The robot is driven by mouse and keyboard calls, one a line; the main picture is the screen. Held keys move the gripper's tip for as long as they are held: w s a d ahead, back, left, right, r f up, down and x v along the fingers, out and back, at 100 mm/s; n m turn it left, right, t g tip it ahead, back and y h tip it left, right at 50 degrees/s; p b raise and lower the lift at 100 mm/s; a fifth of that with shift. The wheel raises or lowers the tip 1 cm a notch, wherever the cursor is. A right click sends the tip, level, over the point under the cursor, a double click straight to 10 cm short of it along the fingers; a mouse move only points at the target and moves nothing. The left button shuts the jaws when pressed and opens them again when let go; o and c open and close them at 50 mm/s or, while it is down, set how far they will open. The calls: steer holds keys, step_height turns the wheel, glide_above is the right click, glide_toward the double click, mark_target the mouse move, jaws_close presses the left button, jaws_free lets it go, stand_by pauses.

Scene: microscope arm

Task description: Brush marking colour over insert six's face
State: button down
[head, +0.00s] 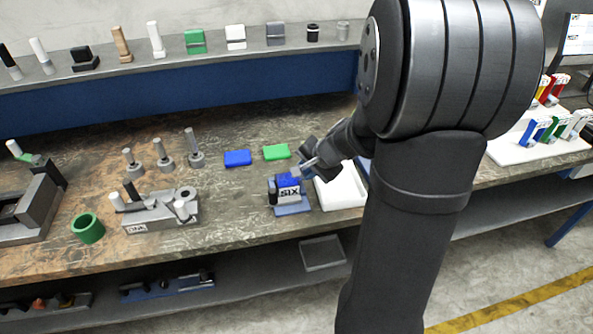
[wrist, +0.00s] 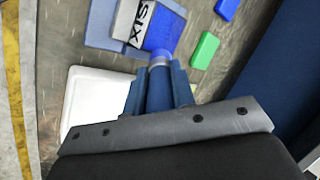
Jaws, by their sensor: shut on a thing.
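Insert six (head: 289,193) is a small block with a white face lettered SIX, standing on a flat blue-grey base (head: 293,210) at the front of the bench. It also shows at the top of the wrist view (wrist: 130,22), with bright blue (wrist: 162,24) beside the lettering; whether this is applied colour I cannot tell. My gripper (wrist: 160,88) is shut on a blue-handled marking tool (wrist: 159,98). The tool's tip end is at the blue area; exact contact is unclear. In the head view my gripper (head: 310,163) is just above and right of the insert, partly hidden by my arm.
A white tray (head: 343,192) lies right of the insert. A blue pad (head: 237,158) and a green pad (head: 276,152) lie behind it. A grey fixture marked ONE (head: 165,217) and a green ring (head: 88,228) stand left. A shelf of tools (head: 178,66) runs along the back.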

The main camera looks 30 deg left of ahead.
steer(key=shift+r, duration=4.1)
steer(key=w+d+f+m+t+h, duration=0.1)
steer(key=d+f+m+t+h, duration=0.1)
steer(key=d+f+m, duration=0.65)
steer(key=w+d+f+m+t+h, duration=0.15)
steer(key=d+f, duration=0.35)
steer(key=d, duration=0.9)
steer(key=w+d+f+n+g+y, duration=0.2)
steer(key=w+d+f+n, duration=0.2)
steer(key=d+f+n, duration=0.3)
steer(key=w+d+f+n+g+y, duration=0.2)
steer(key=w+d+f+n, duration=0.25)
steer(key=d, duration=0.45)
steer(key=a, duration=0.7)
steer(key=shift+m+h, duration=0.25)
